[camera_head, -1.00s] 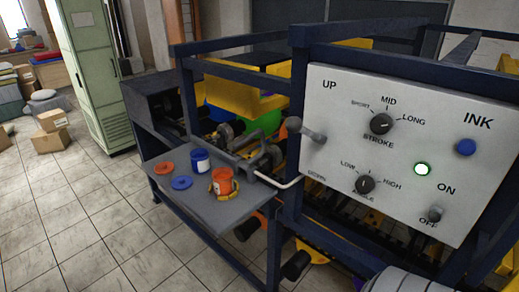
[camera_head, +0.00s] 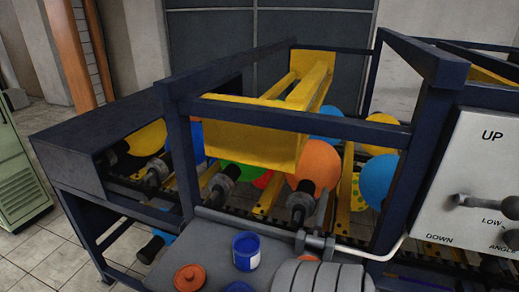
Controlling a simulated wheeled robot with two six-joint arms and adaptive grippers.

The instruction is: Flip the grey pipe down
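A light grey pipe (camera_head: 368,254) runs along the front of the machine, right of the small shelf, and bends upward at its right end beside the dark blue post. At its left end is a grey cylindrical joint (camera_head: 314,243), with a short grey upright piece (camera_head: 322,211) above it. I cannot tell exactly how these parts connect. A grey lever (camera_head: 480,202) sticks out of the white panel, between the UP and DOWN labels. Neither gripper shows; a ribbed grey part at the bottom edge hides part of the shelf.
The grey shelf (camera_head: 212,262) holds a blue ink pot (camera_head: 246,250) and a red lid (camera_head: 189,277). Dark blue frame bars surround the yellow press block (camera_head: 255,145) and several coloured balloons. The white control panel (camera_head: 470,165) stands at the right.

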